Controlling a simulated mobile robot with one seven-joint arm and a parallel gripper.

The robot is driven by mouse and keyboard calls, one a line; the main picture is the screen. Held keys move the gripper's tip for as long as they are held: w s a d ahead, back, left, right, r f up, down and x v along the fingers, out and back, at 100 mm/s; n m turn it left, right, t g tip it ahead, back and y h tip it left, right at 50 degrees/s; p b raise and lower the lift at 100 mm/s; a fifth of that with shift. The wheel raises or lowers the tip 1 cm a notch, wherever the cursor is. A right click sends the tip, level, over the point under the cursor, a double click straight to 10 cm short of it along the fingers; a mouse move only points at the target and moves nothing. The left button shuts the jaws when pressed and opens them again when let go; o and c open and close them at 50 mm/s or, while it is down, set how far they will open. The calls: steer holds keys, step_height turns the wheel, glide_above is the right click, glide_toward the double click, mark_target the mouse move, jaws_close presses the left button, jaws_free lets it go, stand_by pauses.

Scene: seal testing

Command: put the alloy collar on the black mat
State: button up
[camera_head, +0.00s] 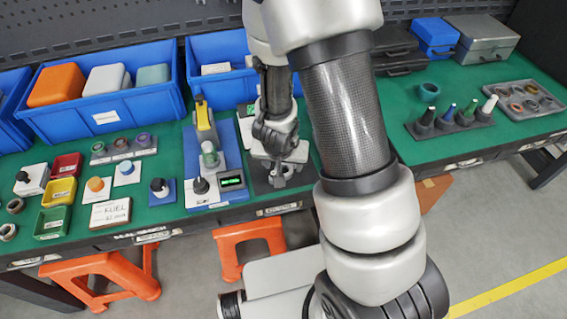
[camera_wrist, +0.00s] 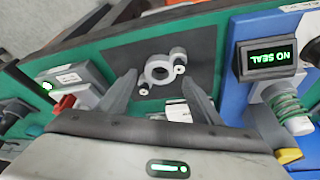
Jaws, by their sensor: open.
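The alloy collar, a light grey ring with small lugs (camera_wrist: 162,68), lies on the black mat (camera_wrist: 204,45) in the wrist view. My gripper (camera_wrist: 158,80) is open over the mat, its two fingers apart on either side of the near part of the collar. No finger visibly grips it; how high the fingertips are above the mat I cannot tell. In the head view my gripper (camera_head: 280,174) is over the black mat (camera_head: 258,186), and the collar is hard to tell apart from the fingers there.
Right of the mat in the wrist view, a display reading "NO SEAL" (camera_wrist: 268,54) and a spring-wrapped post (camera_wrist: 288,108) stand on a blue base. A grey box with a green light (camera_wrist: 72,82) is left. A stand of coloured-tipped cones (camera_head: 450,122) is farther right in the head view.

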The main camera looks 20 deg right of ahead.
steer(key=s+a+r+n+y+p, duration=0.1)
steer(key=a+r+p, duration=0.1)
steer(key=r, duration=0.6)
steer(key=s+a+r+t+y+p, duration=0.1)
steer(key=s+a+r+y, duration=0.15)
steer(key=r, duration=0.55)
steer(key=s+a+r+n+y+p, duration=0.1)
steer(key=a+r+p, duration=0.15)
steer(key=r, duration=0.65)
steer(key=s+d+r+n+h, duration=0.2)
steer(key=s+d+r, duration=0.5)
steer(key=s+r, duration=0.5)
steer(key=shift+d+t+h, duration=0.3)
steer(key=shift+h, duration=0.05)
steer(key=shift+a+r, duration=0.1)
